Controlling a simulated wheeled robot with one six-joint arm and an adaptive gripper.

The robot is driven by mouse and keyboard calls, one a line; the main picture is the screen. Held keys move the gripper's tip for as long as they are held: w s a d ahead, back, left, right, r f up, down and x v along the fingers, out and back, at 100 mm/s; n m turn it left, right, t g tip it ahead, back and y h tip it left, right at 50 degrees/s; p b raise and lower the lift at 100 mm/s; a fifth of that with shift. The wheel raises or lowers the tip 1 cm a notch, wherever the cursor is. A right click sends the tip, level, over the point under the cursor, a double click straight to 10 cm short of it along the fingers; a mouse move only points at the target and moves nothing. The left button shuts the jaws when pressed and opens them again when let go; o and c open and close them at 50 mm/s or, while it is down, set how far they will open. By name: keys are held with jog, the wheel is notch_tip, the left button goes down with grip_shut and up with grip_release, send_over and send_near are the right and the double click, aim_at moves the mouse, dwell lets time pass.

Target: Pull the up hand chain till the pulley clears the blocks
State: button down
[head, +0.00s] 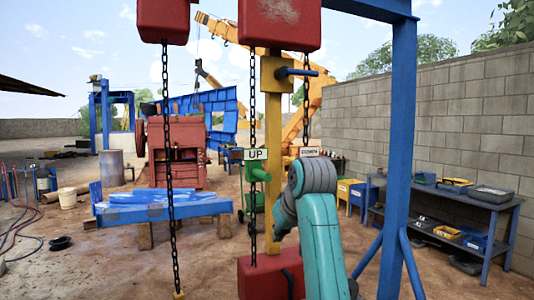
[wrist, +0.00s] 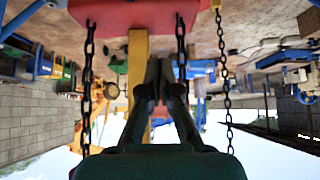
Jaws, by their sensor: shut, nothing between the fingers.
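The up hand chain (head: 252,95) hangs from a red block, with an UP label (head: 256,154) on it. The down chain (head: 306,100) hangs to its right, with a second label (head: 309,151). In the upside-down wrist view, my gripper (wrist: 159,66) is shut and empty. The up chain (wrist: 181,45) runs just right of its fingers there, and the down chain (wrist: 87,60) is further left. I cannot tell whether the fingers touch the up chain. My arm hides the gripper in the head view. I cannot tell which part is the pulley.
A yellow post (head: 273,130) stands between the hand chains, above a lower red block (head: 262,280). Another chain (head: 168,120) hangs at left. A red crusher (head: 178,150) and a blue part on wooden blocks (head: 160,207) stand behind. A blue gantry leg (head: 397,160) is at right.

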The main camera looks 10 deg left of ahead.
jog(key=shift+f, duration=1.15)
jog(key=s+d, duration=0.3)
jog(key=s, duration=0.1)
jog(key=shift+s+r, duration=0.1)
jog(key=shift+r, duration=0.15)
